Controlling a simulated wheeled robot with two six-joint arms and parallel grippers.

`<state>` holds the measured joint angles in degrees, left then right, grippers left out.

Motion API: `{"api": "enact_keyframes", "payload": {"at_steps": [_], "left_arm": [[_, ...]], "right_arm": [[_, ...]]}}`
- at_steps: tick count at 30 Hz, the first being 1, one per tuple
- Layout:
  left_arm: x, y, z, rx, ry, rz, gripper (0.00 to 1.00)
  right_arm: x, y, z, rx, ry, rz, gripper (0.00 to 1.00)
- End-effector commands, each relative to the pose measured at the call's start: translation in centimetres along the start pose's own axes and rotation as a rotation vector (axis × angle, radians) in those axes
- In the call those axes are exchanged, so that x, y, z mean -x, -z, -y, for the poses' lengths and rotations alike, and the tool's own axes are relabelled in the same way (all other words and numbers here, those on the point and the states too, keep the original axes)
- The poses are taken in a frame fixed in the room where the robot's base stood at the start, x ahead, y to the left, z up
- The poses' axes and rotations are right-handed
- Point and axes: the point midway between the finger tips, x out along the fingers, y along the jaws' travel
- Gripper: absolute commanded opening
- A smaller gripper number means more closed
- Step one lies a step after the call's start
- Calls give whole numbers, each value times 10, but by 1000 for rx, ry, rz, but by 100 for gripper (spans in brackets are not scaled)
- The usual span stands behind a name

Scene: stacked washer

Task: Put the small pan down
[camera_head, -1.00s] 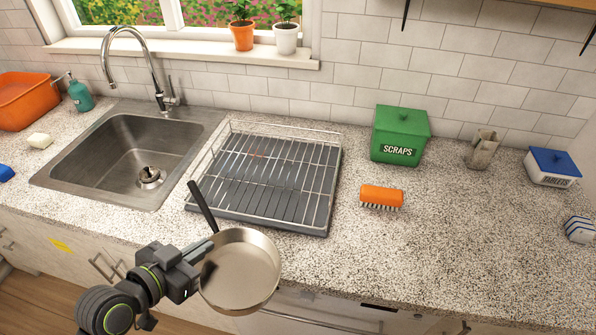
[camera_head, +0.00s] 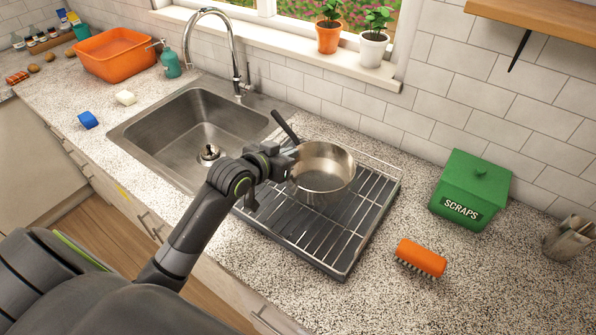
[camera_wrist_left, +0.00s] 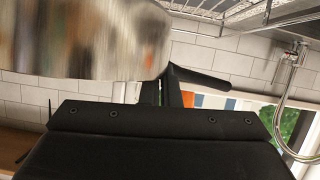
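The small pan (camera_head: 322,172) is steel with a dark handle (camera_head: 284,126). In the head view it appears upright over the wire dish rack (camera_head: 338,246); I cannot tell whether its base touches the wires. My left gripper (camera_head: 288,160) is at the pan's left side, where the handle meets the body, and seems shut on the handle. In the left wrist view the pan's shiny side (camera_wrist_left: 85,38) fills the upper left, and the handle (camera_wrist_left: 200,80) runs right from the fingers (camera_wrist_left: 172,92). My right gripper is not in view.
The sink (camera_head: 200,130) with its tall faucet (camera_head: 240,60) is left of the rack. An orange brush (camera_head: 421,258) and the green scraps bin (camera_head: 470,188) stand to the right. The front part of the rack is bare, as is the counter around the brush.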

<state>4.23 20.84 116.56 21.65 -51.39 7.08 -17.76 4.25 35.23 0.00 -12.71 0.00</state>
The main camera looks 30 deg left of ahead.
Motion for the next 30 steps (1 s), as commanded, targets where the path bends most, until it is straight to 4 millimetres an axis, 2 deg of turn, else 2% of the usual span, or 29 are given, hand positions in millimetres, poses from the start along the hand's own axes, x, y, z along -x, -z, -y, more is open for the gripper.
{"api": "enact_keyframes", "payload": {"at_steps": [5,12,24,27,30], "left_arm": [[-7,-15,1,0,-2,-4,0],[-18,-44,3,2,-2,-4,0],[-21,-50,4,-2,-2,-7,0],[-21,-51,4,-2,-1,-2,14],[-21,-51,4,-2,-1,-2,24]], "right_arm": [[2,1,-6,3,-6,-1,66],[5,14,-6,5,-6,-21,66],[4,14,-6,5,-6,-22,66],[4,13,-6,5,-6,-20,66],[4,12,-6,5,-6,-19,66]]}}
